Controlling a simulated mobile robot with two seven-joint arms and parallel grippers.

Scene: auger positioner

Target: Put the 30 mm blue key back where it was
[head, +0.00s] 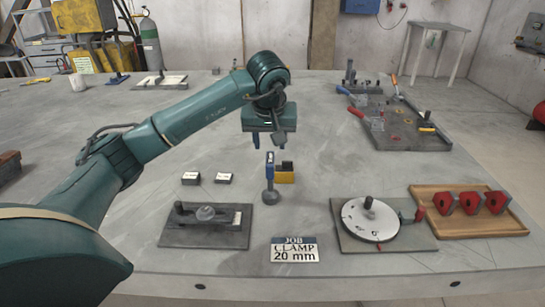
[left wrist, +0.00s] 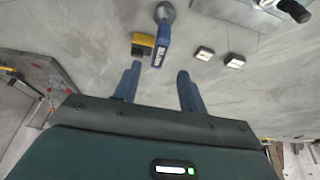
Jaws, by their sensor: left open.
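A blue key-like piece (head: 270,165) with a pale label stands upright on a grey round-footed post (head: 270,196) near the table's middle. The blue piece also shows in the left wrist view (left wrist: 161,45); its label is too small to read. A yellow block with a black part (head: 285,176) sits just beside it. My left gripper (head: 269,146) is open, fingers down, above and apart from the blue piece. In the left wrist view the blue piece lies ahead between the two fingers (left wrist: 159,70), with nothing between them. My right gripper is not in view.
A plate with a knob (head: 205,225), a round dial on a plate (head: 370,219) and a wooden tray (head: 470,228) with red blocks line the front. A sign (head: 295,249) reads "JOB CLAMP 20 mm". Two small labelled blocks (head: 191,178) stand left. A tool board (head: 395,125) lies right.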

